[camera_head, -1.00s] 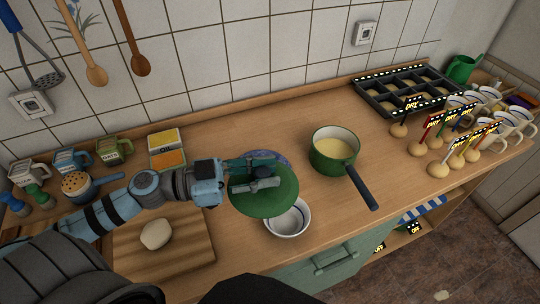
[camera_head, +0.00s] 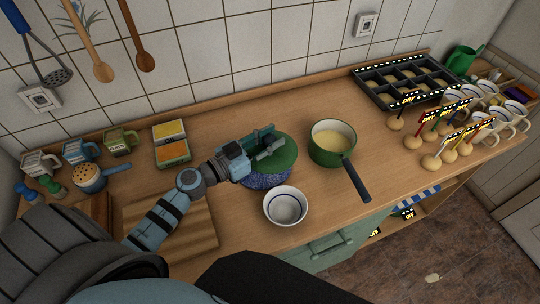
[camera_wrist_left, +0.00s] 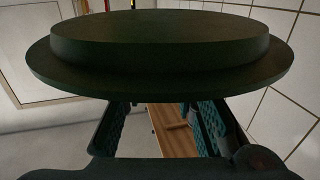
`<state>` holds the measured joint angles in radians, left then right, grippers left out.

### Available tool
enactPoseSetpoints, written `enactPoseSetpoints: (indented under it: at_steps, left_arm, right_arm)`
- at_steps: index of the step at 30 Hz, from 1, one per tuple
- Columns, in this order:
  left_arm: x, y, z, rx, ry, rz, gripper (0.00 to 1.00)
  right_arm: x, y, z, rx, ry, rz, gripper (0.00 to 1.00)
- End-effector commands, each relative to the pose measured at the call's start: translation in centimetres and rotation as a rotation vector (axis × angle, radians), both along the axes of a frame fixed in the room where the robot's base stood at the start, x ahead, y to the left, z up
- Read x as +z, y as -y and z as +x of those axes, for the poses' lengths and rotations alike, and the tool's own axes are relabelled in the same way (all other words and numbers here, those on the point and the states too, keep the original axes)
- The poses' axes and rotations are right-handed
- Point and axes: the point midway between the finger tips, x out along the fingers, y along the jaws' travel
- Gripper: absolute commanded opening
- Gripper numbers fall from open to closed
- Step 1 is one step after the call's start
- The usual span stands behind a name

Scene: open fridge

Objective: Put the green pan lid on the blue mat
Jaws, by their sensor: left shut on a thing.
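The green pan lid (camera_head: 286,158) is in my left gripper (camera_head: 266,146), which is shut on it near its top. In the head view the lid covers the back part of the blue mat (camera_head: 264,180), whose speckled front part shows below it. I cannot tell whether the lid touches the mat. In the left wrist view the lid (camera_wrist_left: 160,48) fills the upper picture as a dark disc, with the gripper fingers (camera_wrist_left: 160,125) below it. My right gripper is not in view.
A white bowl (camera_head: 285,207) stands just in front of the mat. A green pot (camera_head: 331,145) with a dark handle stands to the right. Butter-like boxes (camera_head: 171,144) and mugs (camera_head: 118,142) stand at left. A cutting board (camera_head: 190,222) lies under my left arm.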

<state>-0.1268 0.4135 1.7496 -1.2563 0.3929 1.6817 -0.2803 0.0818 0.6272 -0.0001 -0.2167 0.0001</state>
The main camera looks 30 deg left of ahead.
Motion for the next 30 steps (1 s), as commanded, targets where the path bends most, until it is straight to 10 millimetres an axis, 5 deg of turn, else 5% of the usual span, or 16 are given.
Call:
enactPoseSetpoints:
  at_steps: [6, 11, 17, 27, 28, 30]
  left_arm:
    - [-4.2, 0.0, 0.0, 0.000, 0.005, 0.001, 0.00]
    - [-7.2, 0.0, 0.0, -0.001, 0.007, 0.002, 0.00]
    - [-6.9, 0.1, 0.0, -0.002, 0.008, 0.004, 0.00]
    - [-7.7, 0.0, 0.0, -0.001, 0.008, 0.004, 0.00]
    - [-7.7, 0.0, 0.0, -0.001, 0.007, 0.004, 0.29]
    - [-7.7, 0.0, -0.1, -0.001, 0.007, 0.005, 0.40]
  right_arm:
    - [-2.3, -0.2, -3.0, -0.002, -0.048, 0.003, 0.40]
    - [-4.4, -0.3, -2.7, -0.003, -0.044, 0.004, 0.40]
    - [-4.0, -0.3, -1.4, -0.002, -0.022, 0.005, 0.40]
    - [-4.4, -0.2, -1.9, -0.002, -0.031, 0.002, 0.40]
    - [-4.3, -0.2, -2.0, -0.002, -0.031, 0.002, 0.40]
    - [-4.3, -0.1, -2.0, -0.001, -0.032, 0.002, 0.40]
